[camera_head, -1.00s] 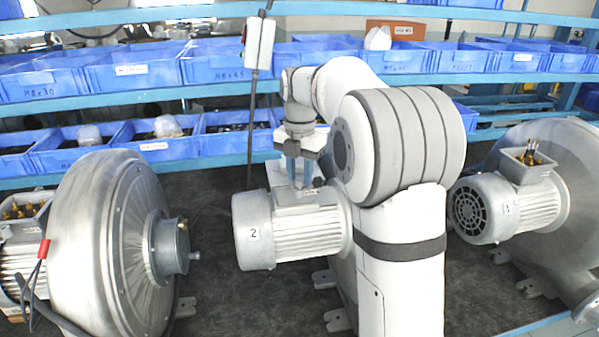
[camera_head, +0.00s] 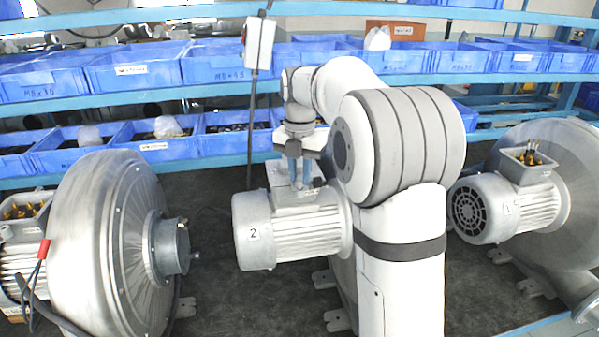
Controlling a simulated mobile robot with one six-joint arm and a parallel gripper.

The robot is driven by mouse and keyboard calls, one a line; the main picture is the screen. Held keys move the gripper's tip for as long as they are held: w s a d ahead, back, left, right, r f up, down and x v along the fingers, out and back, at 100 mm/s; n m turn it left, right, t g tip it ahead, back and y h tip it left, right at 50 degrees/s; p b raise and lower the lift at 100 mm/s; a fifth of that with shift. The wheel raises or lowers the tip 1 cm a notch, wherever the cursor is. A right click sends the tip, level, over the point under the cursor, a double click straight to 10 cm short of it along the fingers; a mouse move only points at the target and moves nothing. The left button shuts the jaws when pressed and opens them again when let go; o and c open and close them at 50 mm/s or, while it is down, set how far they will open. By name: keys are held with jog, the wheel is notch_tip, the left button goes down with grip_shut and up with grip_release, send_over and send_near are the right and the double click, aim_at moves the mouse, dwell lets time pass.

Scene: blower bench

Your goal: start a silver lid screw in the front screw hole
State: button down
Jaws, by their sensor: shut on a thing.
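My gripper (camera_head: 300,172) points straight down with blue fingers, over the terminal box lid (camera_head: 309,197) on top of the grey motor marked 2 (camera_head: 290,235). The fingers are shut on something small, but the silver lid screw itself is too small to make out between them. The fingertips are at or just above the lid. The front screw hole cannot be made out at this size, so I cannot tell whether the screw touches it.
A large blower (camera_head: 110,245) stands at the left and motor 1 (camera_head: 500,205) at the right, its terminal box open. Blue bins (camera_head: 160,145) fill the shelves behind. A hanging control box (camera_head: 259,43) is behind my arm. Dark bench (camera_head: 240,305) is clear in front.

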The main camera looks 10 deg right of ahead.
jog(key=m, duration=0.6)
jog(key=shift+m, duration=0.3)
jog(key=m, duration=0.6)
jog(key=c, duration=1.2)
grip_release()
notch_tip(320, 180, up, 7)
jog(key=shift+b, duration=0.6)
jog(key=shift+s+r, duration=0.1)
jog(key=shift+r, duration=0.1)
jog(key=s+f+m+t+b, duration=0.1)
jog(key=s+f+m+b, duration=0.2)
jog(key=s+f+m, duration=0.5)
jog(key=s+f+m+t+b, duration=0.2)
jog(key=s+f+m+b, duration=0.2)
jog(key=s+f+m, duration=0.4)
jog(key=s+f, duration=0.5)
jog(key=s, duration=0.7)
jog(key=shift+s+a+f, duration=0.15)
jog(key=shift+s, duration=0.25)
